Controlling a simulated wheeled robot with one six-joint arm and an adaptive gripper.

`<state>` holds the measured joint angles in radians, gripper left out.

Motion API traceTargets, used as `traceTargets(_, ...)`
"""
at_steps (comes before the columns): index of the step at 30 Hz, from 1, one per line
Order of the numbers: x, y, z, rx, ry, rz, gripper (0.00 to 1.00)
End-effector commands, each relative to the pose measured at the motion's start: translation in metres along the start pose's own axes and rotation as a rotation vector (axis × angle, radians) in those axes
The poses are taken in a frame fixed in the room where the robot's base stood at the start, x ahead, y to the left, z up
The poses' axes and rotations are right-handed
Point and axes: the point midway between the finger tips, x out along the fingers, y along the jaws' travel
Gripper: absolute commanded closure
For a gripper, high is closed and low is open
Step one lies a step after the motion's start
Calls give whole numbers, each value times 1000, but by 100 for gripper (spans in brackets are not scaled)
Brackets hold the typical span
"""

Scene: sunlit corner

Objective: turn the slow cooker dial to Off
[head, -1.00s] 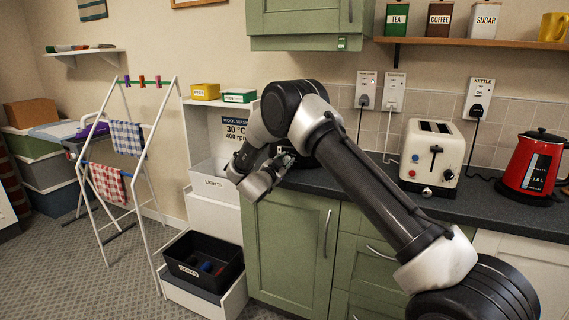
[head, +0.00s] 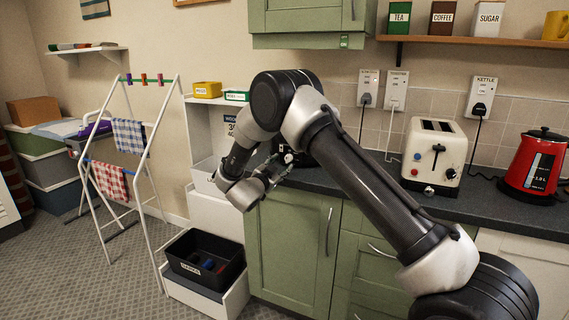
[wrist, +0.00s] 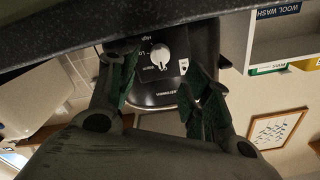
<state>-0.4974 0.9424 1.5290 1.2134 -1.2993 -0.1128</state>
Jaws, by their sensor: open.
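The slow cooker is a black, glossy body (wrist: 185,30) on the dark counter, seen upside down in the wrist view. Its white dial (wrist: 160,54) sits on the front panel with small printed labels around it, including High. I cannot tell clearly which label the dial points to. In the head view my arm hides most of the cooker. My gripper (wrist: 158,80) is open, its two green-padded fingers spread on either side of the dial in the picture, with nothing between them. It also shows in the head view (head: 277,168), in front of the cooker. I see no contact with the dial.
The counter edge (wrist: 60,35) runs close by the fingers in the wrist view. A cream toaster (head: 433,155) and a red kettle (head: 533,165) stand to the right. A white shelf unit (head: 207,150) stands to the left, with a drying rack (head: 150,160) beyond it.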

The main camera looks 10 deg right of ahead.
Motion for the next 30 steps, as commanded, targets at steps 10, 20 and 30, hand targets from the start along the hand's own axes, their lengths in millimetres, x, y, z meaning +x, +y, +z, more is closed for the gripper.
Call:
traceTargets(10, -53, 0, 0, -1, -1, -1, 51)
traceTargets(20, -56, 0, 0, 0, 0, 0, 51)
traceTargets(30, -81, -7, 109, -99, -480, -152, 51)
